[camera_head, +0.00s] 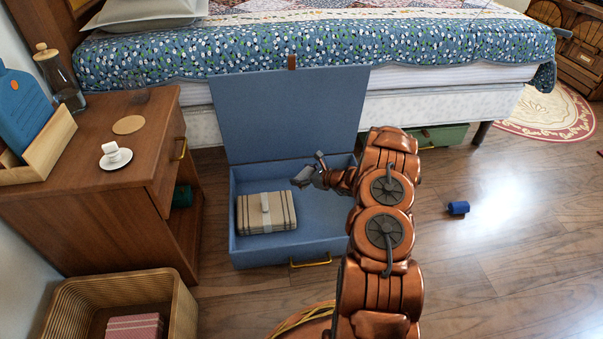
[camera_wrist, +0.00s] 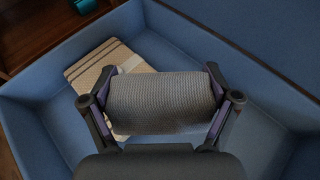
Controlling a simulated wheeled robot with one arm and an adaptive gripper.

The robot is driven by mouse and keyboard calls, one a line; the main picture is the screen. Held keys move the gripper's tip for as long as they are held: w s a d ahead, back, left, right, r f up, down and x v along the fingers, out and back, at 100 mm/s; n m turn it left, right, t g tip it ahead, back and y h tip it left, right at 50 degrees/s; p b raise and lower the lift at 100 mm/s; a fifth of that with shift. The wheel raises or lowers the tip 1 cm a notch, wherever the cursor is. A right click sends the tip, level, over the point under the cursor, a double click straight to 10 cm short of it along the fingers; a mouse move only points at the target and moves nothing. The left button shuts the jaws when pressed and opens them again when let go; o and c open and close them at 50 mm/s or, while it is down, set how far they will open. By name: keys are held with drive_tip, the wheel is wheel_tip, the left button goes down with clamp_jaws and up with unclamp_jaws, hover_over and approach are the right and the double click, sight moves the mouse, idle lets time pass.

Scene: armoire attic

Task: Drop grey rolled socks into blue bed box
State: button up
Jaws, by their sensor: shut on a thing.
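The blue bed box (camera_head: 240,245) stands open on the floor by the bed, its lid (camera_head: 290,112) upright at the back. My gripper (camera_head: 303,177) is over the box in the head view. In the wrist view my gripper (camera_wrist: 162,104) is shut on the grey rolled socks (camera_wrist: 160,92), with one finger at each end of the roll. The box walls (camera_wrist: 195,42) surround them in that view. A folded beige striped cloth (camera_head: 267,213) lies in the left part of the box, and it also shows behind the socks in the wrist view (camera_wrist: 90,72). My arm hides the box's right side.
A wooden nightstand (camera_head: 95,190) with a white cup (camera_head: 115,155) stands left of the box. A wicker basket (camera_head: 183,300) is at the front left. A blue roll (camera_head: 458,208) lies on the open floor at right. A green box (camera_head: 440,136) is under the bed.

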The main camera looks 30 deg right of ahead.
drive_tip(key=shift+f+b, duration=0.6)
drive_tip(key=shift+f, duration=1.25)
drive_tip(key=o, duration=0.8)
drive_tip(key=shift+o, duration=0.2)
drive_tip(key=shift+s, duration=0.1)
drive_tip(key=v, duration=1.1)
drive_tip(key=shift+s+r, duration=0.3)
drive_tip(key=shift+s, duration=0.05)
